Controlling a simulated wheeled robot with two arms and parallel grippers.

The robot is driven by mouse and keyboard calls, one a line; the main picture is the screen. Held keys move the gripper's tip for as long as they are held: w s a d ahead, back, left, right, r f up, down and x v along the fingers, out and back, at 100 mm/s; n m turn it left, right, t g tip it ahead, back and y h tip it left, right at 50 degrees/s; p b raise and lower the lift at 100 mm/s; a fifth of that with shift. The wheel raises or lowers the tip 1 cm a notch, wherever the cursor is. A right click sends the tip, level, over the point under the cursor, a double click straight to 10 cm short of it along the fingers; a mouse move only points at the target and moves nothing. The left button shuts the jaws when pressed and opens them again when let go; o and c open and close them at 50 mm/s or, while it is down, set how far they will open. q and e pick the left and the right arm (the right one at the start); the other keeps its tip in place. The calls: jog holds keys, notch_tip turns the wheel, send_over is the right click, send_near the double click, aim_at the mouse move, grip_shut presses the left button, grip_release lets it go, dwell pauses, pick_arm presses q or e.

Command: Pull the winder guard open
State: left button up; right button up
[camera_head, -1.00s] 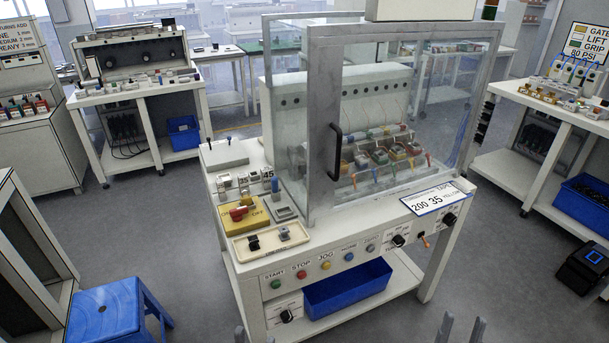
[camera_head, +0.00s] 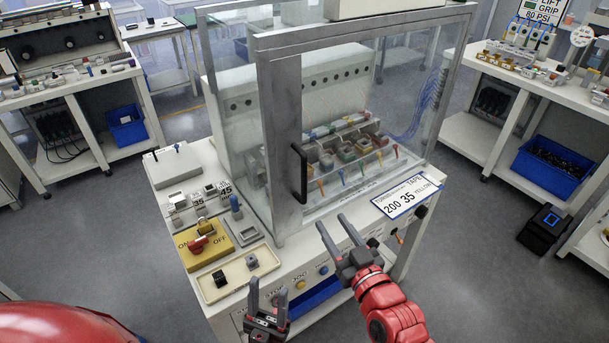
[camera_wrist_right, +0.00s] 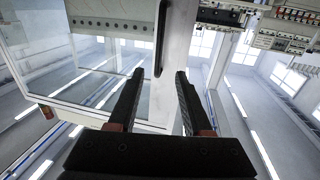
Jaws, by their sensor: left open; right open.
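The winder guard (camera_head: 275,140) is a clear-panelled enclosure with a grey metal frame on the white machine bench, and its front looks closed. Its black vertical handle (camera_head: 299,173) is on the front frame post. My right gripper (camera_head: 331,222) is open and empty, in front of the guard, below and right of the handle and apart from it. The right wrist view shows the open fingers (camera_wrist_right: 157,95) with the black handle (camera_wrist_right: 161,38) beyond them. My left gripper (camera_head: 268,288) is open and empty, low at the bench's front edge.
On the bench's left part are a yellow ON/OFF switch box (camera_head: 207,245) and a cream tray (camera_head: 238,275) with small parts. A tape sign (camera_head: 406,195) lies at the front right. Coloured connectors stand inside the guard. Side benches have floor space between.

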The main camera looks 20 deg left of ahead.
aim_at(305, 180)
jog(key=p+x, duration=0.4)
jog(key=x, duration=1)
jog(key=shift+w+a+r+p, duration=0.15)
jog(key=shift+w+a+p, duration=0.15)
jog(key=shift+p, duration=0.1)
jog(key=shift+x, duration=0.85)
jog(key=shift+c, duration=0.3)
grip_shut()
